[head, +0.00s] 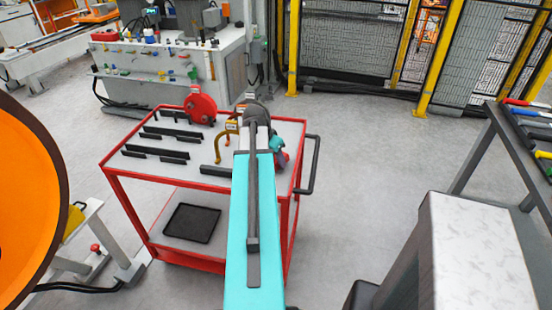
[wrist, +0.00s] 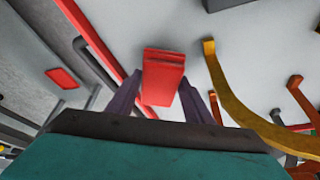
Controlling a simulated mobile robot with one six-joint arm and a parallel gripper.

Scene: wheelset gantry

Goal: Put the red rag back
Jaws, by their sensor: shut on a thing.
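The red rag (wrist: 163,75) shows in the wrist view as a small folded red block. My gripper (wrist: 165,98) is shut on it, with one dark finger on each side. Behind the rag is the pale top of the red-framed cart (head: 190,130); I cannot tell whether the rag touches it. In the head view my turquoise arm reaches over the right part of the cart and hides most of the gripper and the rag.
A yellow curved tool (wrist: 235,100) lies close to the right of the rag in the wrist view. A red disc (head: 200,108) and several black holders (head: 172,132) stand on the cart. A black handle (head: 313,165) sticks out at its right. Floor right of the cart is clear.

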